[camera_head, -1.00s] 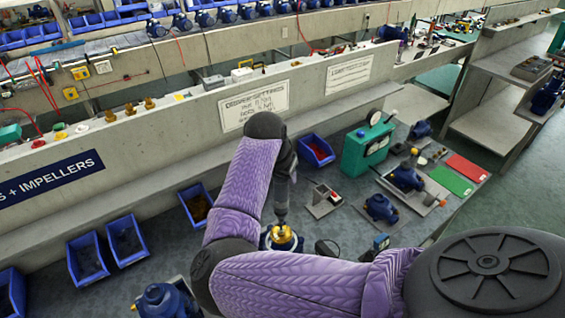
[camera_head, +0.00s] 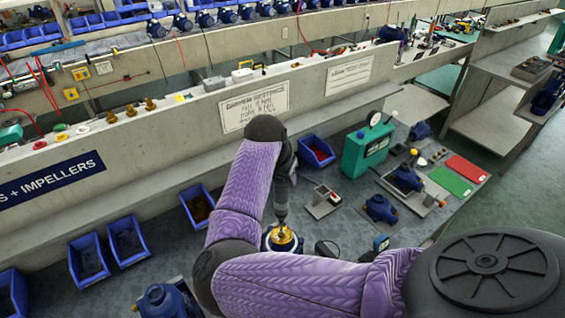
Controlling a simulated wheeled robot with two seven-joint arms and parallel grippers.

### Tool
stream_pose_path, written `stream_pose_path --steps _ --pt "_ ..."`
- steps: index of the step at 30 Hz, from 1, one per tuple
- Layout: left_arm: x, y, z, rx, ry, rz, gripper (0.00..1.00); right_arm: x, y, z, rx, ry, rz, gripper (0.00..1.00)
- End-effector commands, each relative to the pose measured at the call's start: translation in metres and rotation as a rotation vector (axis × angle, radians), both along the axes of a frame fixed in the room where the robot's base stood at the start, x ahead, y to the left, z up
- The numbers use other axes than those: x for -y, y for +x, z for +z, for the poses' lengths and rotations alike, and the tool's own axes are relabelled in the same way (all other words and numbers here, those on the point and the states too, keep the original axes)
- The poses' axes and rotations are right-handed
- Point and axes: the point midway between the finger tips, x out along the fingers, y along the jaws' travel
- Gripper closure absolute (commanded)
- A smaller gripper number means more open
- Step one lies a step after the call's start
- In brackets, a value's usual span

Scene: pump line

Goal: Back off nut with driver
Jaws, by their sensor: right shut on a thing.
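My purple right arm reaches over the bench, and its gripper (camera_head: 284,178) points down, shut on the driver (camera_head: 281,205). The grey driver stands about upright, its lower end at the brass-coloured top (camera_head: 283,240) of a blue pump body (camera_head: 267,243). The nut is too small to make out under the driver's tip, and I cannot tell whether the tip is seated on it. My arm hides part of the pump body. My left gripper is not in view.
A green tester box (camera_head: 364,150) stands behind to the right, near a small grey stand (camera_head: 322,203). Blue bins (camera_head: 88,262) line the left side. Another blue pump (camera_head: 162,300) is at the front left. Red (camera_head: 466,168) and green (camera_head: 450,181) mats lie at the right.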

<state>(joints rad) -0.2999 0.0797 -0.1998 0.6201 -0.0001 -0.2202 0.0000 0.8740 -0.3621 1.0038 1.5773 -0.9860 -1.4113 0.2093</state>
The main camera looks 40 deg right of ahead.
Motion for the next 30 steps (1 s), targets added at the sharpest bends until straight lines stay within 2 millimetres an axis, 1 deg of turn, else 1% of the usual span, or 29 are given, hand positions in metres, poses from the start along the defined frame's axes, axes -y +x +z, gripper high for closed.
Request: stream_pose_path --steps 1,19,30 --pt "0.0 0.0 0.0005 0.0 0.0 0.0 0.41 -0.001 -0.0013 -0.0027 -0.007 0.006 0.0 1.0" --pt "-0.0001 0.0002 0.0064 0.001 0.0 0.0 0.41 -0.0006 -0.0012 -0.0016 -0.005 0.004 0.0 1.0" --pt "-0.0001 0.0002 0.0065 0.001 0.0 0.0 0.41 -0.0006 -0.0011 -0.0018 -0.005 0.004 0.0 1.0"
